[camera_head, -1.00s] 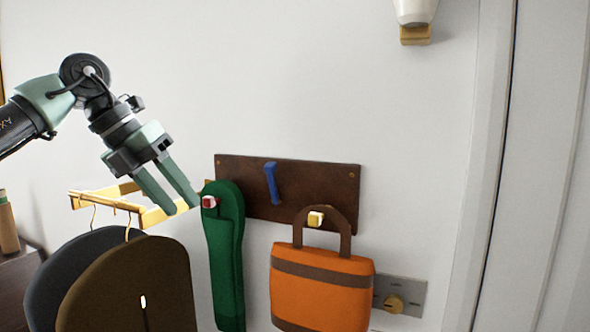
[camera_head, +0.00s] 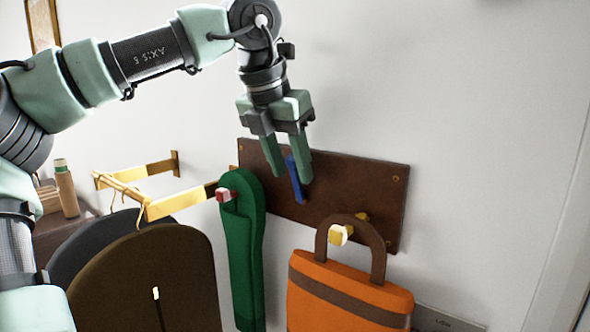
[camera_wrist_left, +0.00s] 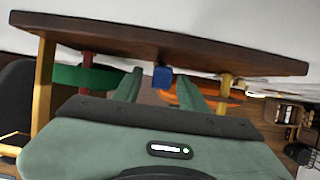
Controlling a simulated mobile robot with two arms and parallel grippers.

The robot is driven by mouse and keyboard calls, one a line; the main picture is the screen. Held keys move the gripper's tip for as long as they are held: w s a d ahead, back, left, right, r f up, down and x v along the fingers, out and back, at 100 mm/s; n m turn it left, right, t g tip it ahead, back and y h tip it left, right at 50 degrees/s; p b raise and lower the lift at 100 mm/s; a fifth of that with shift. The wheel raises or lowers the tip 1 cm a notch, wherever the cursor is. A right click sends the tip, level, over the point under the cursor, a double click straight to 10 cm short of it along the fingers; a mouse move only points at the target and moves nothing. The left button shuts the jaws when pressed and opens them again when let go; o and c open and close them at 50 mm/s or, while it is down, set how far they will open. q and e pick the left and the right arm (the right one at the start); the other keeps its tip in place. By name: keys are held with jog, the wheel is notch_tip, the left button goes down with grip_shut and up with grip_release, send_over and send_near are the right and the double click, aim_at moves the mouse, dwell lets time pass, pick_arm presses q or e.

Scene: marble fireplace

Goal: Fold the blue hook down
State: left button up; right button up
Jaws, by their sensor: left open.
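The blue hook (camera_head: 295,180) sits on a dark brown wall board (camera_head: 365,185), upright and slightly tilted, between two other hooks. My left gripper (camera_head: 290,180) is open, pointing down in front of the board, with its fingers around the hook's position in the head view. In the left wrist view the blue hook (camera_wrist_left: 162,77) shows beyond and between the two open fingertips (camera_wrist_left: 165,85). I cannot tell whether a finger touches it. My right gripper is not in view.
A green scarf-like item (camera_head: 242,250) hangs from a red hook (camera_head: 225,195) at left. An orange bag (camera_head: 345,300) hangs from a yellow hook (camera_head: 340,235) at right. A brass rail (camera_head: 150,205) with dark garments (camera_head: 150,285) stands further left.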

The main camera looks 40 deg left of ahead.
aim_at(298, 179)
pick_arm(q)
jog(key=shift+x, duration=1.05)
jog(key=shift+w+f, duration=0.25)
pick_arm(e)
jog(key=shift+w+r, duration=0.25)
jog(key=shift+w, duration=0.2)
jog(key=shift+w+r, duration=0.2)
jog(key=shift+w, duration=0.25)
pick_arm(q)
jog(key=shift+s, duration=0.1)
grip_shut()
jog(key=shift+r, duration=0.1)
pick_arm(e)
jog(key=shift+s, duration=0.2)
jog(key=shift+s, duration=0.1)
